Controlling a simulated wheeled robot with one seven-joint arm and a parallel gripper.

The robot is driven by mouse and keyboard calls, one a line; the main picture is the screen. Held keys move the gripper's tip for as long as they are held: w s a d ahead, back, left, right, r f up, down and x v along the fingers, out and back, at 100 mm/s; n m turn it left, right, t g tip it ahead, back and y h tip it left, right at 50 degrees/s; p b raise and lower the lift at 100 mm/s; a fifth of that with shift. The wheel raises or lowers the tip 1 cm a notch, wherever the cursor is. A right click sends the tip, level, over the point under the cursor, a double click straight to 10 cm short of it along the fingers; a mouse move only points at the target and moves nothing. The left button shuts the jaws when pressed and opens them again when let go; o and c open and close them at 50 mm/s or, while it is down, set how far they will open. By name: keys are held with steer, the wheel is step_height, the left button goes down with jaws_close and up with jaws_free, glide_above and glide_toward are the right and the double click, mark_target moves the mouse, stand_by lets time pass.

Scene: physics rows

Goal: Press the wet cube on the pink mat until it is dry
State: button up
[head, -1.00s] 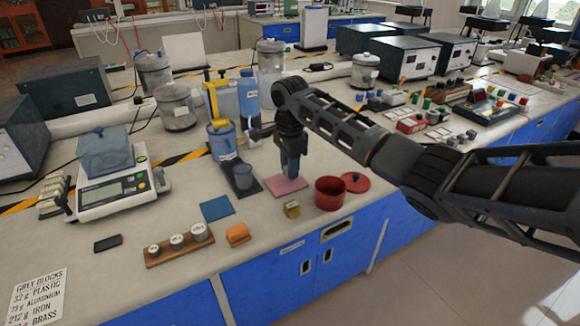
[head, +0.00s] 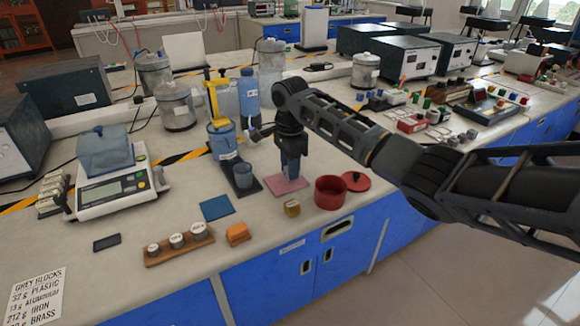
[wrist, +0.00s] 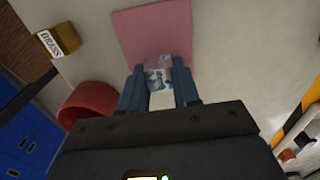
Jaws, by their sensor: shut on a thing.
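The pink mat (head: 287,184) lies flat on the bench under my gripper (head: 291,172). It also fills the upper middle of the wrist view (wrist: 140,32). In the wrist view, my gripper (wrist: 160,88) is shut on a small pale, greyish cube (wrist: 158,66) with glossy, mottled bluish patches. The cube is between the two fingertips, over the near edge of the mat. I cannot tell for certain whether it touches the mat. In the head view the fingers hide the cube.
A red pot (head: 329,193) stands right of the mat, its red lid (head: 356,181) beside it. A brass block (head: 292,208) sits in front.

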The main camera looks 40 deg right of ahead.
steer(key=shift+f, duration=0.6)
stand_by(0.7)
steer(key=shift+r, duration=0.1)
steer(key=shift+s+d+r+p, duration=0.1)
steer(key=shift+d+r+p, duration=0.2)
steer(key=shift+r+p, duration=0.6)
steer(key=shift+f, duration=1)
stand_by(0.7)
steer(key=shift+a+r+p, duration=0.3)
steer(key=shift+r+p, duration=0.45)
steer(key=shift+p, duration=0.5)
steer(key=shift+f, duration=0.7)
steer(key=shift+f, duration=0.25)
stand_by(1.8)
